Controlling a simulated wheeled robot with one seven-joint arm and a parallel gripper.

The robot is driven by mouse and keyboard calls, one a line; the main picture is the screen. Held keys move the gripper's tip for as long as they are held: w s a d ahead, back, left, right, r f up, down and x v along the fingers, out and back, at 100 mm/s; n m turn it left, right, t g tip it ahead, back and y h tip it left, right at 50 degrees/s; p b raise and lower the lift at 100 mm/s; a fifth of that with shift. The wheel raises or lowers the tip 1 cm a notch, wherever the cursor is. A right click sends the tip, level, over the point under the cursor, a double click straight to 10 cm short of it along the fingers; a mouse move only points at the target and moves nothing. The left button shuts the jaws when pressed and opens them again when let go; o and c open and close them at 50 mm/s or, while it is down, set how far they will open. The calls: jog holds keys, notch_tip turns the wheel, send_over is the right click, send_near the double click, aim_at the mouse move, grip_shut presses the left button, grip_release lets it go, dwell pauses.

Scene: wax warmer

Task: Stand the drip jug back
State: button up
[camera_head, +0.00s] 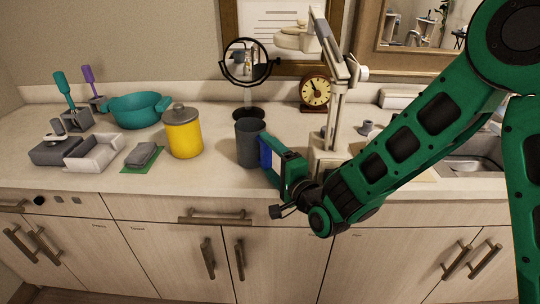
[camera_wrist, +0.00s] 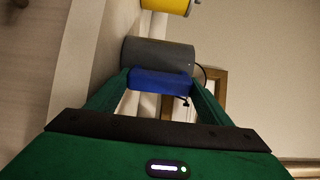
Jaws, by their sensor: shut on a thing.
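The drip jug (camera_head: 249,145) is a dark grey cylinder, upright at the counter's front, left of the cream stand. In the wrist view the jug (camera_wrist: 150,52) lies across the picture just beyond the fingertips. A blue block (camera_wrist: 160,82), seemingly the jug's handle, sits against its side between my fingers. My gripper (camera_head: 273,160) comes from the right and is shut on this blue part; it also shows in the wrist view (camera_wrist: 160,86). The jug's base looks at counter level, but I cannot tell whether it touches. Its inside is hidden.
A yellow canister (camera_head: 183,135) stands left of the jug. A round mirror (camera_head: 247,65) and a clock (camera_head: 316,92) stand behind. The cream stand (camera_head: 329,150) is close on the right, partly behind my arm. Some bare counter (camera_head: 215,170) lies between canister and jug.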

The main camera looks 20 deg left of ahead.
dwell(0.3)
jog(key=o, duration=1.9)
jog(key=shift+f, duration=0.1)
jog(key=shift+s+f, duration=0.15)
jog(key=shift+f, duration=0.05)
jog(key=shift+r, duration=0.1)
jog(key=shift+r, duration=1.15)
jog(key=shift+a+f, duration=0.1)
jog(key=shift+f, duration=0.4)
